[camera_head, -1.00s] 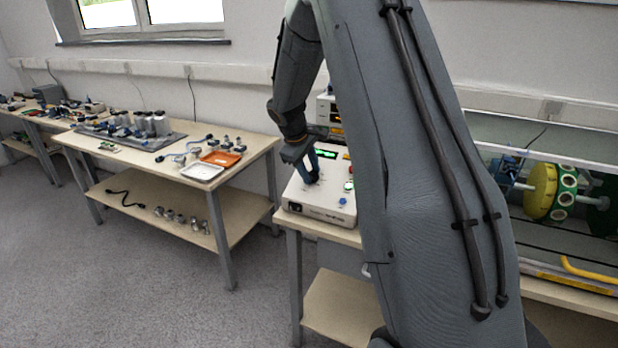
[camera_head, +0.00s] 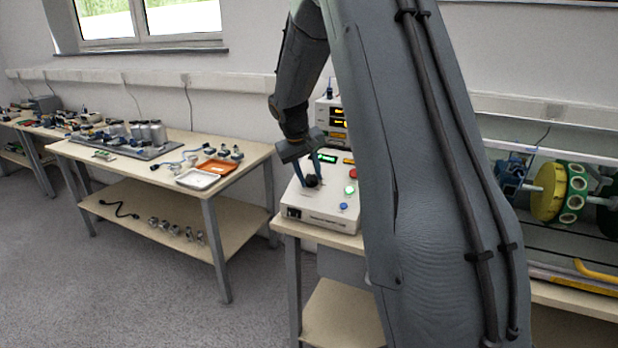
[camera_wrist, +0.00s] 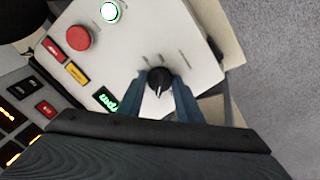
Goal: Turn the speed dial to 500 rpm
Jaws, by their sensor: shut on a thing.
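The speed dial (camera_wrist: 158,82) is a black knob with a pale pointer line on a white control box (camera_head: 318,215). In the wrist view my gripper (camera_wrist: 160,88) has its two blue fingers on either side of the knob, shut on it. The dial (camera_head: 312,181) also shows in the head view between the fingertips of my gripper (camera_head: 311,178). A green lit display (camera_wrist: 106,99) sits beside the dial; its digits are too blurred to read. The scale marks around the knob are too small to read.
A red button (camera_wrist: 78,38) and a green-lit button (camera_wrist: 110,11) sit on the same panel. A unit with orange displays (camera_head: 331,115) stands behind the box. A yellow disc rig (camera_head: 549,192) is at the right. The left table (camera_head: 130,165) holds trays and parts.

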